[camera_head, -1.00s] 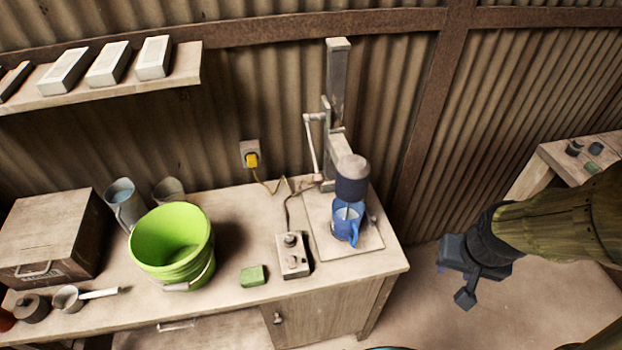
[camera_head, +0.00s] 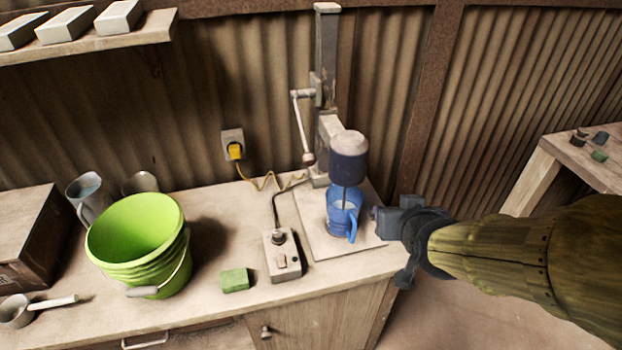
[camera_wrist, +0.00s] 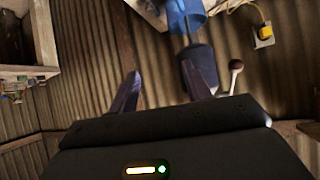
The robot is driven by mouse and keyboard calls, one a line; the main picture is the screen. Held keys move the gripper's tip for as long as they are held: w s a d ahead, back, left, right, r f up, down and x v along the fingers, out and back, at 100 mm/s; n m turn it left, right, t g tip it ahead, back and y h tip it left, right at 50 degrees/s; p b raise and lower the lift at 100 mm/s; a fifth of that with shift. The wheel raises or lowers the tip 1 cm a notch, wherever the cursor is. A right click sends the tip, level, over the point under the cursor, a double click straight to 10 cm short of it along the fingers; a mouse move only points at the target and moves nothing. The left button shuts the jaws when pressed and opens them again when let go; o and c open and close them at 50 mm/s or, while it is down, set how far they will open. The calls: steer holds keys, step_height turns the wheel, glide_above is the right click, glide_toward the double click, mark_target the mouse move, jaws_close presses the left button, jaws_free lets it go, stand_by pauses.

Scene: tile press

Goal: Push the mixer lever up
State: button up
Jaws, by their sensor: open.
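The mixer lever (camera_head: 302,125) hangs down from the left of the mixer's post, with its round knob at the low end. The knob also shows in the wrist view (camera_wrist: 236,66), right of my fingers. The mixer's dark blue motor head (camera_head: 349,165) is above a blue jug (camera_head: 339,221), its shaft reaching into the jug. My gripper (camera_head: 393,250) is open and empty at the right of the jug, near the counter's right end. In the wrist view my gripper (camera_wrist: 160,72) has its fingers apart, and neither touches the lever.
A control box (camera_head: 282,258), a green sponge (camera_head: 235,280) and a green bucket (camera_head: 136,235) stand left on the counter. A yellow plug (camera_head: 235,151) sits in the wall socket. A side table (camera_head: 556,155) is at the right. The corrugated wall is behind the mixer.

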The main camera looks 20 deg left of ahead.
steer(key=s+a+n+t+y+b, duration=0.3)
steer(key=a+t+y+b, duration=0.2)
steer(key=a+b, duration=0.6)
steer(key=shift+a+f+y+b, duration=0.3)
steer(key=shift+a+y+b, duration=0.05)
steer(key=shift+y+b, duration=0.3)
steer(key=p+x, duration=0.5)
steer(key=p, duration=0.4)
steer(key=shift+w+r, duration=0.15)
steer(key=shift+r, duration=0.05)
steer(key=shift+w+a+p, duration=0.15)
steer(key=shift+a+p, duration=0.05)
steer(key=shift+p, duration=0.95)
